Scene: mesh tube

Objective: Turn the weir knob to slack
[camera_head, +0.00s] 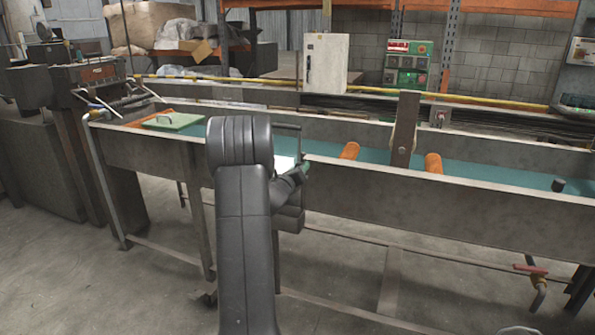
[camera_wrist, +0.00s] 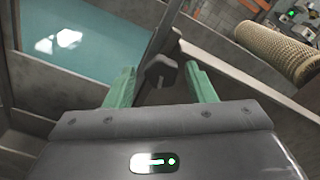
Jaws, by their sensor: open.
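A dark, faceted knob (camera_wrist: 160,70), which looks like the weir knob, shows in the wrist view in front of a dark upright plate (camera_wrist: 168,28). My gripper (camera_wrist: 160,76) is open, with its green fingers to the left and right of the knob. There is a visible gap on each side; I cannot tell how deep the fingers reach. No marking for slack is readable. In the head view my gripper (camera_head: 303,168) is over the trough, and my arm hides the knob there.
The long grey trough (camera_head: 450,192) holds teal water (camera_head: 480,172) and orange rollers (camera_head: 434,163). A grey upright bracket (camera_head: 404,128) stands to the right of my gripper. A tan mesh tube (camera_wrist: 275,50) lies at upper right in the wrist view.

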